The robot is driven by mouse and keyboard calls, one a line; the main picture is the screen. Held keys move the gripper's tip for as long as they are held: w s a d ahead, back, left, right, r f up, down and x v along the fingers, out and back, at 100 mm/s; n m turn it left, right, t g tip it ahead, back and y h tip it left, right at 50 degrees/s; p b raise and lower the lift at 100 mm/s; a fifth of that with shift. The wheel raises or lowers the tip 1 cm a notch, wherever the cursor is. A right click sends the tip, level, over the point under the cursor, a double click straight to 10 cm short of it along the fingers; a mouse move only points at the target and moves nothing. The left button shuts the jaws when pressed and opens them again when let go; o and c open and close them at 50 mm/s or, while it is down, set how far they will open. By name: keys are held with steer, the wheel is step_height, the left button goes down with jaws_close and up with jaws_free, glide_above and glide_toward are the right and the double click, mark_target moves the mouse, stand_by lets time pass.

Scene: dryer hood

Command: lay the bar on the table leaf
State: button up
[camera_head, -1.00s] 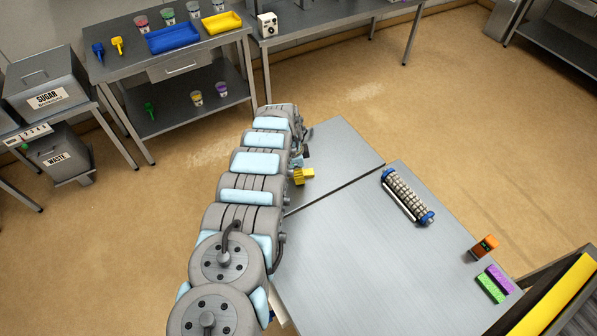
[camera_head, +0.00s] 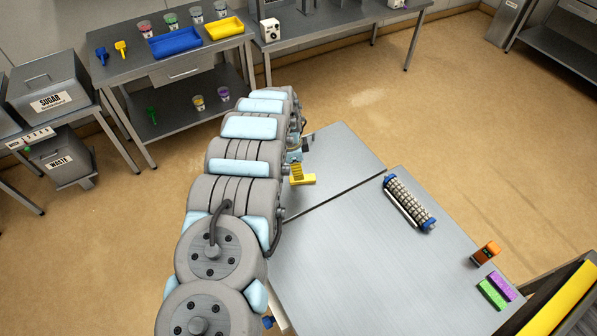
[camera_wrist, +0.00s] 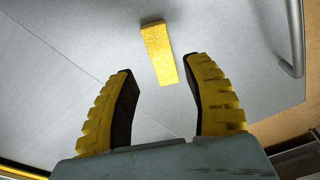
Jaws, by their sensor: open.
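The yellow bar (camera_wrist: 160,52) lies on a grey metal surface in the wrist view, just beyond my open fingertips. In the head view the bar (camera_head: 304,180) shows on the far leaf (camera_head: 340,150) of the table, beyond the seam, beside my arm. My gripper (camera_wrist: 159,66) is open, with its two yellow-ribbed fingers apart on either side of the bar's near end and not touching it. In the head view my arm hides most of my gripper, and one yellow finger (camera_head: 297,169) shows next to the bar.
The nearer table part (camera_head: 350,260) holds a roller with blue ends (camera_head: 408,202), an orange item (camera_head: 486,253), a purple block (camera_head: 502,282) and a green block (camera_head: 492,294). A curved metal rod (camera_wrist: 296,45) stands at the right in the wrist view.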

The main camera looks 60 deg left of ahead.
step_height(320, 180, up, 6)
steer(key=b, duration=0.1)
steer(key=shift+s+r, duration=0.25)
steer(key=shift+s, duration=0.2)
steer(key=shift+a, duration=0.15)
stand_by(0.4)
